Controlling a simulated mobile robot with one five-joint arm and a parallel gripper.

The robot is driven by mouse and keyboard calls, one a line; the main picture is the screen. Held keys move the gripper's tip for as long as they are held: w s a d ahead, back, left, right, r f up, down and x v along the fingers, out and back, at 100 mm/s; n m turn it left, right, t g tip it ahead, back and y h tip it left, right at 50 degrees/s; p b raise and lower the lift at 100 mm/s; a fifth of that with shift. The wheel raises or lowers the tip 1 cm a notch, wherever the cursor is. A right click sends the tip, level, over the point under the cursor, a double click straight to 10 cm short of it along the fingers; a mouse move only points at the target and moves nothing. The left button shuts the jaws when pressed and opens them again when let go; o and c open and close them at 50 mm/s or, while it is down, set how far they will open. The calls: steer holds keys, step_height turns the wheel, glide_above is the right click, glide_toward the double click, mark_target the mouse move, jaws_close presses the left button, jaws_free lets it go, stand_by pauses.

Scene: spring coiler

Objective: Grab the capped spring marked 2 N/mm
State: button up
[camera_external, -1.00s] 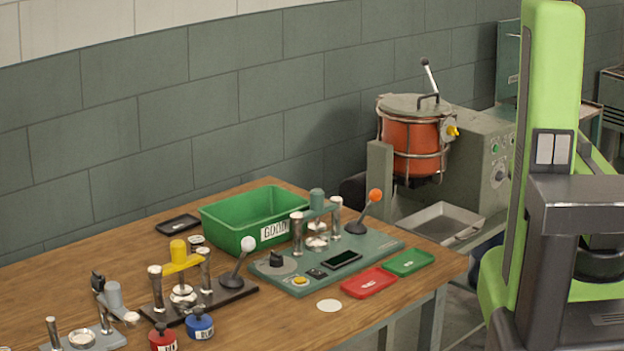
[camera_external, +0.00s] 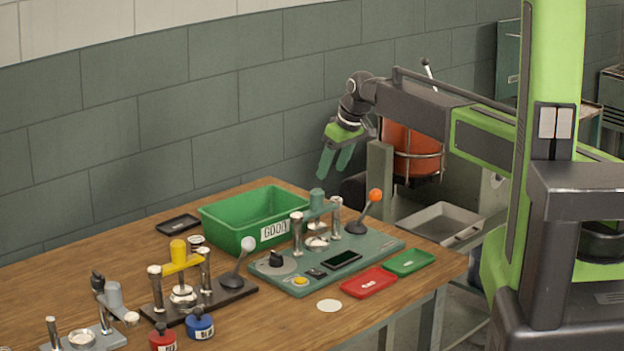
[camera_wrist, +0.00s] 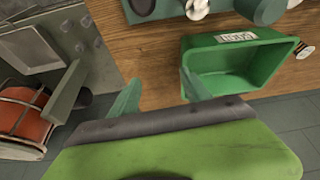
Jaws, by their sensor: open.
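No marking of 2 N/mm can be read in either view. A red capped piece (camera_external: 163,338) and a blue capped piece (camera_external: 200,323) stand at the table's front edge in the external view, with labels too small to read. A small dark-and-pale piece (camera_external: 197,243) stands partly hidden behind the yellow-topped press; I cannot tell whether it is a capped spring. My gripper (camera_external: 334,165) is open and empty, pointing down in the air above and behind the green bin. Its two green fingers (camera_wrist: 160,88) are apart in the wrist view.
The green bin (camera_external: 232,235) marked GOOD sits at the table's back. The yellow-topped press (camera_external: 180,265) and a green-based press (camera_external: 375,246) stand in front. Red (camera_external: 368,284) and green (camera_external: 409,262) trays lie at right. A red-orange pot (camera_external: 412,150) stands beyond the table.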

steer(key=s+a+r+n+g+y+p, duration=0.1)
steer(key=s+a+n, duration=0.1)
steer(key=s+a, duration=0.55)
steer(key=s+a+r+n, duration=0.1)
steer(key=s+a, duration=0.3)
steer(key=a, duration=0.7)
steer(key=n, duration=0.2)
glide_toward(199, 240)
steer(key=shift+g, duration=0.3)
steer(key=b+x, duration=0.6)
steer(key=b, duration=0.2)
steer(key=b+x, duration=0.6)
steer(key=b, duration=0.1)
steer(key=shift+w+a+f+b, duration=0.1)
steer(key=shift+w+f+b, duration=0.2)
steer(key=shift+f+b, duration=0.05)
steer(key=shift+r, duration=0.2)
jaws_close()
